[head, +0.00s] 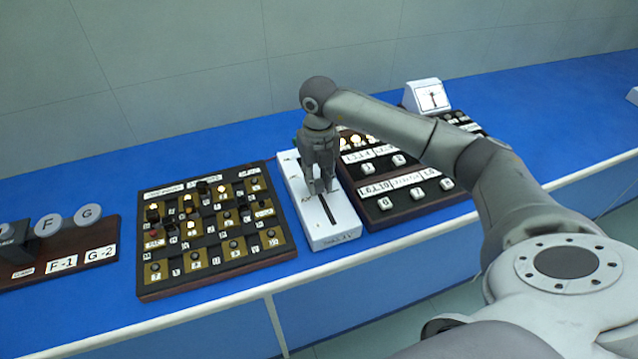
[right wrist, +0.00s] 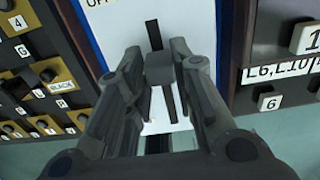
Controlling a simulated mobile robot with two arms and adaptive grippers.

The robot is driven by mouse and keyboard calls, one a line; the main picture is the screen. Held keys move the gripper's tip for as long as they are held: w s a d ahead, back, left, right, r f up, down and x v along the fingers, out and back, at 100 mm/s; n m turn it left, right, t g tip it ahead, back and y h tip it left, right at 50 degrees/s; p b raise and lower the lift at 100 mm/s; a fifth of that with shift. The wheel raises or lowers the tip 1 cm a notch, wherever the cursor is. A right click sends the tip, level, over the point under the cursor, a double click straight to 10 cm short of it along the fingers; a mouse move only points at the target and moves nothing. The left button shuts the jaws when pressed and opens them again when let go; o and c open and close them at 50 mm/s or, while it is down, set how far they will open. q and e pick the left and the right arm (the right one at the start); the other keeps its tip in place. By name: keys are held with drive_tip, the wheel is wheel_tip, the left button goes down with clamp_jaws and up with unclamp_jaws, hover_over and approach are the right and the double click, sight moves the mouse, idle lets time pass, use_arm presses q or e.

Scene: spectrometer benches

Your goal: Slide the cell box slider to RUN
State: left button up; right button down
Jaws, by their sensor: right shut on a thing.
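The cell box (head: 342,230) is a long white box on the blue bench, with a dark slot along its top. It also shows in the right wrist view (right wrist: 112,30), with a partly cut-off label beginning "OF" at its upper left. The slider knob (right wrist: 159,68), a dark grey block, sits in the slot, with slot visible both above and below it. My right gripper (head: 322,190) points down over the box and is shut on the slider knob. In the head view the gripper hides the knob. My left gripper is out of view.
A dark board with gold squares and several knobs (head: 215,255) lies close left of the box. A dark panel with white labelled buttons (head: 385,215) lies close right. A round-knobbed stand (head: 75,258) is far left, and a white meter (head: 430,95) stands at the back.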

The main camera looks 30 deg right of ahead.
drive_tip(key=shift+f, duration=0.25)
drive_tip(key=shift+s+a+r, duration=0.1)
drive_tip(key=shift+s, duration=0.25)
drive_tip(key=c, duration=1.2)
unclamp_jaws()
drive_tip(key=shift+s+r, duration=0.15)
drive_tip(key=shift+s, duration=0.2)
drive_tip(key=shift+c, duration=0.2)
drive_tip(key=shift+w, duration=0.15)
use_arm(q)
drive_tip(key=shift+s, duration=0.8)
use_arm(e)
wheel_tip(320, 180, up, 12)
